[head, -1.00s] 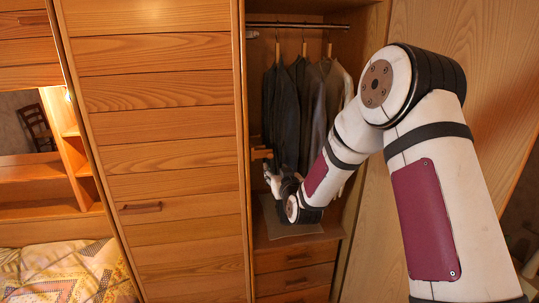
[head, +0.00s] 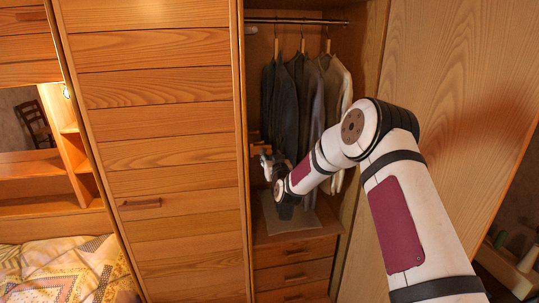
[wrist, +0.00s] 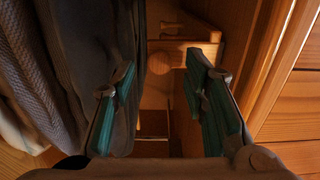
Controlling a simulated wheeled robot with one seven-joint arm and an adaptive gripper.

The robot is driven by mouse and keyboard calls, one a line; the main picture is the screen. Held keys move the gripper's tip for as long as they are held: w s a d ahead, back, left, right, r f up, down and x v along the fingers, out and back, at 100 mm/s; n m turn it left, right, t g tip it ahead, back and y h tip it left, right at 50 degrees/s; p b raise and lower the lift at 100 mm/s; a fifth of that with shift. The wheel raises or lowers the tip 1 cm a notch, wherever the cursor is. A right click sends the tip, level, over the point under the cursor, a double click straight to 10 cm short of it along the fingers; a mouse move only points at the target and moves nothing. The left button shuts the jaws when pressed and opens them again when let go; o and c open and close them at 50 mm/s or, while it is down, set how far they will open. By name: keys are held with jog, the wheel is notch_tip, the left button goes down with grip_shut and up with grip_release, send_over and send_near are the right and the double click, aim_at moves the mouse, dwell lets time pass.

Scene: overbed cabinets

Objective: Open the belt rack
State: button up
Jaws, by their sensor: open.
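The belt rack is a small wooden fitting (head: 256,138) low on the left inner wall of the open wardrobe. In the wrist view its wooden bar with a round knob (wrist: 178,57) shows ahead, between and beyond my fingertips. My gripper (wrist: 160,78) is open and empty, with teal-padded fingers spread apart. The right finger overlaps the edge of the rack, and I cannot tell whether it touches. In the head view my gripper (head: 264,162) is just below the rack, beside the hanging jackets.
Several jackets (head: 305,105) hang from the rail and crowd the left finger in the wrist view. A door frame edge (wrist: 268,60) is close on the right. Drawers (head: 292,273) and a grey mat (head: 300,222) lie below. The right door (head: 465,80) stands open.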

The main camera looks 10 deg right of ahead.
jog(key=shift+w, duration=1.15)
jog(key=shift+c, duration=0.5)
grip_shut()
